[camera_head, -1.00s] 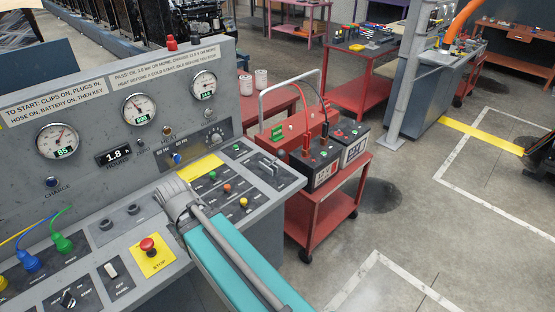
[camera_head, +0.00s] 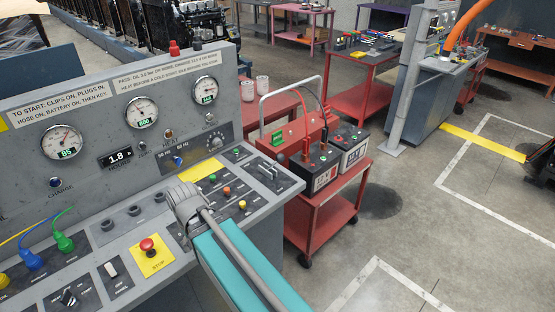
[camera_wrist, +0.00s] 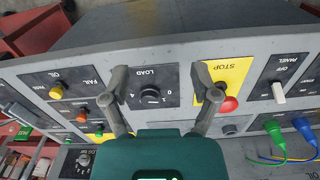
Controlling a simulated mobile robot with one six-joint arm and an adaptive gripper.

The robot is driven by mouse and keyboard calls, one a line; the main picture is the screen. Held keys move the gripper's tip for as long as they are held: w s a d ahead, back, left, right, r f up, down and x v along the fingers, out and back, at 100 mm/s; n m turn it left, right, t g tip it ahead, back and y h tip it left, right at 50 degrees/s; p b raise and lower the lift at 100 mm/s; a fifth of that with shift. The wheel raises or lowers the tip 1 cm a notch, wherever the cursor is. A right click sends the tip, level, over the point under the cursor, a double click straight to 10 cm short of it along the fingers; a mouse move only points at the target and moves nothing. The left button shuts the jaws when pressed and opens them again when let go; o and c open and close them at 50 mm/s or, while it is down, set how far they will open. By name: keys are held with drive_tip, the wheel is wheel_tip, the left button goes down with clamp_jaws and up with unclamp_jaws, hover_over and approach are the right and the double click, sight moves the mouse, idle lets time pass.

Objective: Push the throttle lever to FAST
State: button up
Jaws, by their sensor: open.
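The lever panel (camera_head: 276,177) is at the right end of the console; a pale lever handle (camera_head: 268,168) stands on it, but its label is too small to read. At the left edge of the wrist view, part of this dark panel (camera_wrist: 22,112) shows. My gripper (camera_head: 184,196) is over the middle of the sloped console, left of the lever and apart from it. In the wrist view my gripper (camera_wrist: 161,76) is open, its fingers on either side of the black LOAD knob (camera_wrist: 150,94). Whether they touch the console is unclear.
The red STOP button (camera_head: 147,244) on its yellow plate is close to my gripper; one finger overlaps that plate in the wrist view. Coloured buttons (camera_head: 227,191) lie between gripper and lever. A red cart (camera_head: 325,213) with batteries stands right of the console.

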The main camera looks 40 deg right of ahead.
drive_tip(key=w+d+r+t+p, duration=0.1)
drive_tip(key=w+d+r+p, duration=0.15)
drive_tip(key=d, duration=0.35)
drive_tip(key=w+d+r+p, duration=0.2)
drive_tip(key=w+d, duration=0.2)
drive_tip(key=d, duration=0.2)
drive_tip(key=t+p, duration=0.4)
drive_tip(key=p, duration=0.3)
approach(281, 155)
wheel_tip(281, 155, up, 2)
drive_tip(key=shift+s+d+n, duration=0.2)
drive_tip(key=shift+s+n, duration=0.05)
drive_tip(key=shift+n, duration=0.15)
drive_tip(key=shift+f, duration=0.15)
drive_tip(key=b+x, duration=1.2)
drive_tip(key=x, duration=0.1)
drive_tip(key=shift+s+a+f, duration=0.15)
drive_tip(key=shift+a+f, duration=0.05)
drive_tip(key=shift+f, duration=0.1)
drive_tip(key=shift+b, duration=0.3)
